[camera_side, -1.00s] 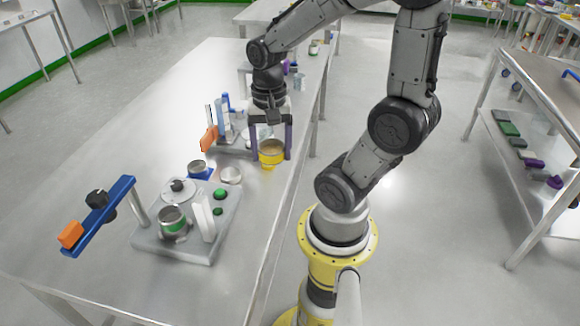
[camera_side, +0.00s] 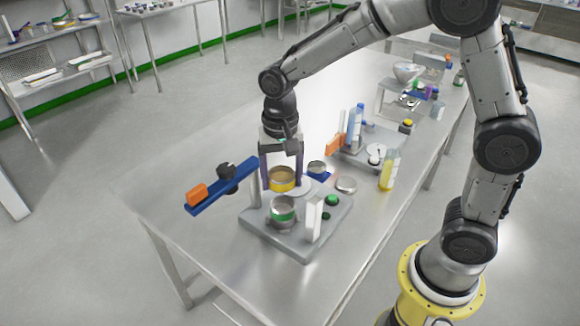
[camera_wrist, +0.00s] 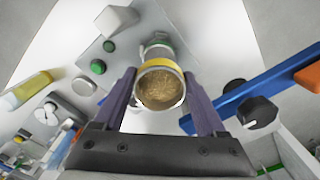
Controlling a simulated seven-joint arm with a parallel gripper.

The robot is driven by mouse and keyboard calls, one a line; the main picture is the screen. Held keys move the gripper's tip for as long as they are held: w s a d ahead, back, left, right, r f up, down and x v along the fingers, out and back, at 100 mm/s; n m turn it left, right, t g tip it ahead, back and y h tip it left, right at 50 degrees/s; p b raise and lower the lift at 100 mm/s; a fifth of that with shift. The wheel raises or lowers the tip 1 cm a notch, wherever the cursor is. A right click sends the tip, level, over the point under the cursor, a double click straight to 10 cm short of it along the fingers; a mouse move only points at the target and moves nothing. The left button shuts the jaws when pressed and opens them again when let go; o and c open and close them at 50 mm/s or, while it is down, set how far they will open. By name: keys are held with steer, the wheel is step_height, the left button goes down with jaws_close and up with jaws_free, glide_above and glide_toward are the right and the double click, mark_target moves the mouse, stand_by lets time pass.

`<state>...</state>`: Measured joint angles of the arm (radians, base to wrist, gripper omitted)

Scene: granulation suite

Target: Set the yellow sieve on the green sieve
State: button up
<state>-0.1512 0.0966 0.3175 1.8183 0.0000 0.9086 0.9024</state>
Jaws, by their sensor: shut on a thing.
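The yellow sieve (camera_side: 281,180) is a metal ring with a yellow band. My gripper (camera_side: 281,178) is shut on it, one finger on each side, and holds it in the air. The wrist view shows the yellow sieve (camera_wrist: 160,84) between my fingers, with brown grainy material inside. The green sieve (camera_side: 283,213) is a metal ring with a green band, standing on the grey base plate. It is below and close to the yellow sieve, a little nearer the side camera. In the wrist view the green sieve (camera_wrist: 158,42) is partly hidden behind the yellow one.
A white block (camera_side: 314,217) and green buttons (camera_side: 332,200) stand right on the base plate (camera_side: 300,242).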

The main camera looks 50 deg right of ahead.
glide_above(283, 198)
steer(key=s+a, duration=0.2)
steer(key=shift+w+a+f, duration=0.1)
steer(key=shift+f, duration=1)
steer(key=shift+a+f, duration=0.1)
steer(key=shift+f, duration=0.95)
steer(key=shift+f, duration=1)
stand_by(0.6)
steer(key=o, duration=1.4)
steer(key=shift+r, duration=4.1)
